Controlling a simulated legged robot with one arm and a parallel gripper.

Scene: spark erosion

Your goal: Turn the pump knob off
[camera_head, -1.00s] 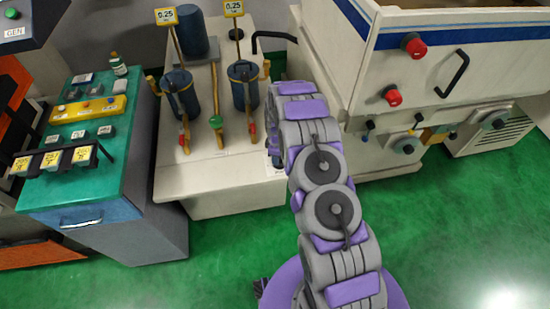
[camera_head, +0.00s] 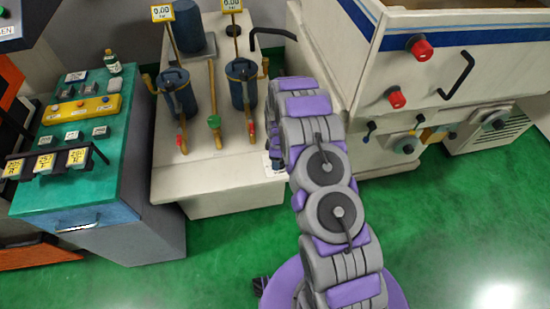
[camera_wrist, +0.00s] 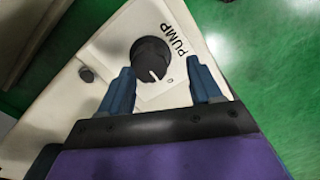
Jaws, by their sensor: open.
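The pump knob (camera_wrist: 151,58) is round and black with a white pointer line, on a white panel (camera_wrist: 105,48) in the wrist view. The word PUMP is printed beside it. The pointer line points down the picture, slightly right, towards a small 0 mark. My gripper (camera_wrist: 162,75) is open and empty. Its two blue fingers are apart, with the knob just beyond the fingertips, between them in the picture. I see no finger touching it. In the head view my arm hides the gripper and the knob.
Two yellow gauges (camera_head: 162,13) (camera_head: 231,5) above the pale pump unit (camera_head: 215,185) read 0.00. A green-topped cabinet (camera_head: 60,195) stands left. A white machine with red knobs (camera_head: 396,97) stands right. Green floor (camera_head: 470,225) is clear in front.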

